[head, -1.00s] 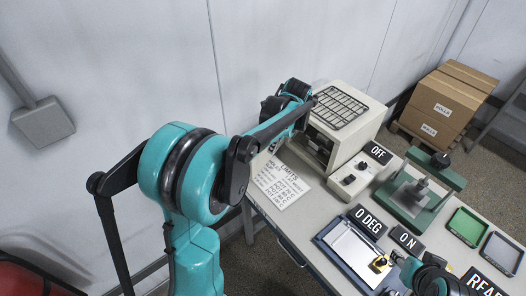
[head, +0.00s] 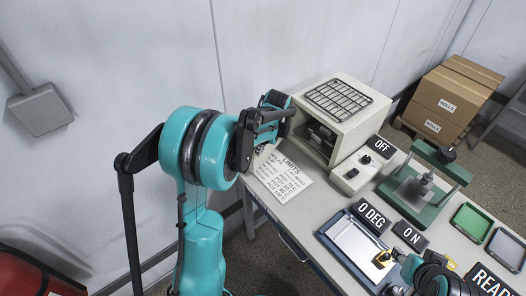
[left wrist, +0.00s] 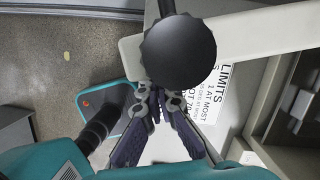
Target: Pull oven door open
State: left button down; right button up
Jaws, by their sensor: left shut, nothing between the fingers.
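The white oven (head: 355,128) stands at the far end of the table. Its front cavity (head: 322,140) shows open and dark in the head view. In the left wrist view, a white bar (left wrist: 255,32), apparently the edge of the swung-out door, runs left from the oven front (left wrist: 268,110). A round black knob (left wrist: 180,52) lies before it. My left gripper (left wrist: 154,95) is shut and empty, its fingertips beside the door edge, just below the knob; contact is unclear. In the head view, my left arm hides the gripper and most of the door. My right gripper's fingers are unclear (head: 402,258).
A LIMITS sheet (head: 283,178) lies on the table before the oven. A control box with knobs (head: 357,172), a green press (head: 418,190), a coating plate (head: 352,245) and label blocks stand to the right. A wire rack (head: 338,100) lies on the oven.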

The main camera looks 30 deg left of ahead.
pick_arm(q)
jog(key=a+m, duration=0.1)
jog(key=a, duration=0.6)
jog(key=shift+w+m, duration=0.3)
jog(key=shift+w, duration=0.15)
jog(key=shift+a, duration=0.1)
